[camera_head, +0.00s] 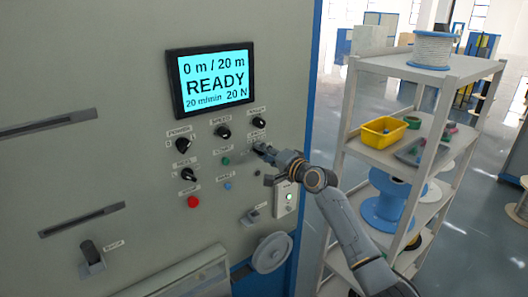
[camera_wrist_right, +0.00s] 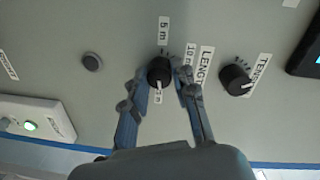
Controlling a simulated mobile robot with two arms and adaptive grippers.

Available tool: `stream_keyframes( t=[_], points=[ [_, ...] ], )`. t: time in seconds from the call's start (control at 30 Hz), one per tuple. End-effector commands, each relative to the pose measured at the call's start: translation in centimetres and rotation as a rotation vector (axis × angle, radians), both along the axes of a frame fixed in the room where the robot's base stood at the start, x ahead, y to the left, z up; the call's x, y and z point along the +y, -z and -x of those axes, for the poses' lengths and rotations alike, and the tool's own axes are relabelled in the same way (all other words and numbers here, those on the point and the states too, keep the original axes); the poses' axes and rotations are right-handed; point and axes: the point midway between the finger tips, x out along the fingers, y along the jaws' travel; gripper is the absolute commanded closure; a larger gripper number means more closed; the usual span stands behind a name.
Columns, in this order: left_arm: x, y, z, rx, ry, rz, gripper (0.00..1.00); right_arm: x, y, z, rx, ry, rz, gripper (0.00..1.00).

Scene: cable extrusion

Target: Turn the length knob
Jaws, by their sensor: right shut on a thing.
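The length knob (camera_wrist_right: 160,73) is a small black dial with a white pointer, beside labels reading "5 m", "10 m" and "LENGTH" in the right wrist view. My right gripper (camera_wrist_right: 163,84) has its two fingers on either side of the knob and is shut on it. In the head view my right gripper (camera_head: 266,152) reaches the panel from the right and hides most of the knob. The display (camera_head: 212,78) reads "0 m / 20 m", "READY", "20 m/min" and "20 N". My left gripper is not in view.
Other black knobs sit close by: the tension knob (camera_wrist_right: 235,78), the speed knob (camera_head: 223,132) and the power knob (camera_head: 183,145). A red button (camera_head: 193,201) is lower left. A shelf (camera_head: 352,146) with a yellow bin (camera_head: 383,131) stands right of the machine, close to my right arm.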

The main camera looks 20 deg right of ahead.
Motion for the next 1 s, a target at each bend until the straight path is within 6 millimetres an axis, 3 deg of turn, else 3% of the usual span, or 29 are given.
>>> stream_keyframes(
  t=[0.3, 0.87, 0.9, 1.0],
  points=[
    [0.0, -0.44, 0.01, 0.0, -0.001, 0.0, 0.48, -0.15, -0.12, -0.05, 0.045, 0.002, -0.129, 1.0],
    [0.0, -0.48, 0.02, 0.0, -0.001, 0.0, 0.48, -0.15, -0.09, -0.05, 0.055, 0.002, -0.158, 1.0],
    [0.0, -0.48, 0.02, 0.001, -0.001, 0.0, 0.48, -0.15, -0.09, -0.05, 0.054, 0.003, -0.157, 0.71],
    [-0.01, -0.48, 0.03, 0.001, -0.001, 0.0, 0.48, -0.14, -0.09, -0.04, 0.055, 0.002, -0.157, 0.5]
  ],
)
